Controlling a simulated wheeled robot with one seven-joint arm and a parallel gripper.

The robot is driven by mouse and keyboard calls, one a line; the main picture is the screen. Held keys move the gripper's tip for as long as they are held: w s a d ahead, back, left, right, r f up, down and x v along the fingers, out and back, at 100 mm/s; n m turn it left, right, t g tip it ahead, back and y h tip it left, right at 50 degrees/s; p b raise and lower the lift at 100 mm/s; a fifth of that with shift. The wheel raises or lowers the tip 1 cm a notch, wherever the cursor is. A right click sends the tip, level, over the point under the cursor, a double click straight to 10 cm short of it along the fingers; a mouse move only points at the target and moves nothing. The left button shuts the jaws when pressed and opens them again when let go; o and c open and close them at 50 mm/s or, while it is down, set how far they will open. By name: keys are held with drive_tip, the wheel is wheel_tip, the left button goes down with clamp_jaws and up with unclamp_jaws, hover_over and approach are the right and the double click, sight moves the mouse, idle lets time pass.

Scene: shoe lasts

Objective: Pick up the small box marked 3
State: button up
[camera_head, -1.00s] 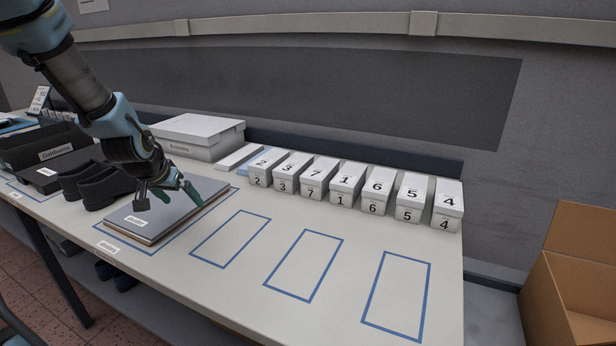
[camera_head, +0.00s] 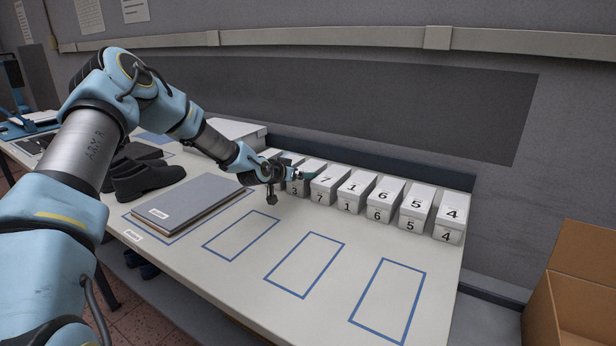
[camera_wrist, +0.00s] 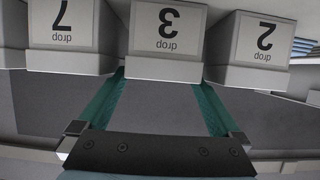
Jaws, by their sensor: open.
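The small white box marked 3 (camera_head: 294,190) stands in the row along the back of the table, partly hidden by my gripper in the head view. In the wrist view, the box marked 3 (camera_wrist: 168,35) is upside down in the picture and centred. My gripper (camera_wrist: 160,82) is open, with one teal finger towards each side of box 3. The fingertips lie near the gaps to boxes 7 and 2; how far they reach in is unclear. In the head view my gripper (camera_head: 304,175) is at the front of box 3.
Box 7 (camera_wrist: 70,35) and box 2 (camera_wrist: 262,40) are close neighbours of box 3. Boxes 1 (camera_head: 351,195), 6 (camera_head: 380,205), 5 (camera_head: 410,219) and 4 (camera_head: 448,226) continue the row rightwards. A flat grey box (camera_head: 190,203) lies front left.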

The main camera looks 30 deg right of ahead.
sight(305, 170)
drive_tip(key=p+x, duration=0.1)
drive_tip(key=x, duration=0.2)
drive_tip(key=p+x, duration=0.1)
drive_tip(key=shift+w+d+r+p, duration=0.15)
drive_tip(key=shift+d+r+p, duration=0.1)
drive_tip(key=shift+p, duration=0.1)
drive_tip(key=shift+w+d+f, duration=0.3)
drive_tip(key=shift+d+f, duration=0.05)
drive_tip(key=shift+d, duration=0.05)
drive_tip(key=shift+c, duration=0.2)
drive_tip(key=c, duration=1.2)
